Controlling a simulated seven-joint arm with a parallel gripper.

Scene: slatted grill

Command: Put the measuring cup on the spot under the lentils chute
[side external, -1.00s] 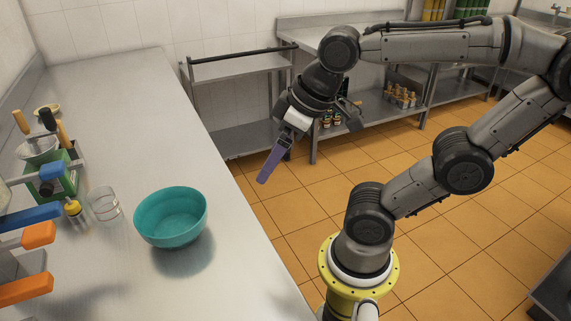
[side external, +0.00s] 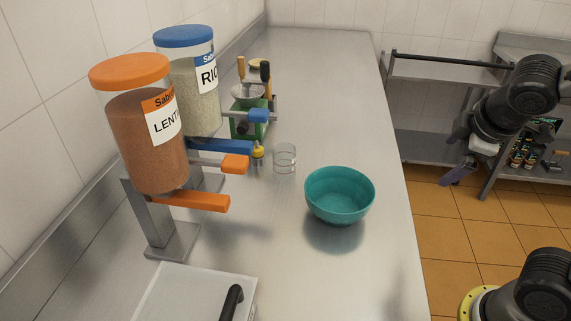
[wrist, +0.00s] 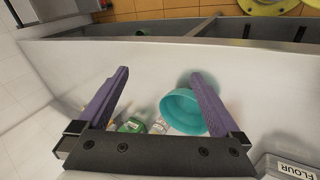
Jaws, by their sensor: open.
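The measuring cup (side external: 285,158) is clear, with lines around it, and stands upright on the steel counter, left of and behind the teal bowl. It is small and partly unclear in the wrist view (wrist: 158,126). The lentils dispenser (side external: 140,140) has an orange lid and orange levers and stands on a metal stand at the left. Its chute outlet and any marked spot beneath it cannot be made out. My gripper (side external: 458,175) is over the floor side, right of the counter, away from the cup. In the wrist view its purple fingers (wrist: 160,74) are apart and empty.
The teal bowl (side external: 340,196) sits right of the cup. The rice dispenser (side external: 190,90) with a blue lid stands behind the lentils. A light box with a black handle (side external: 231,302) is in front.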

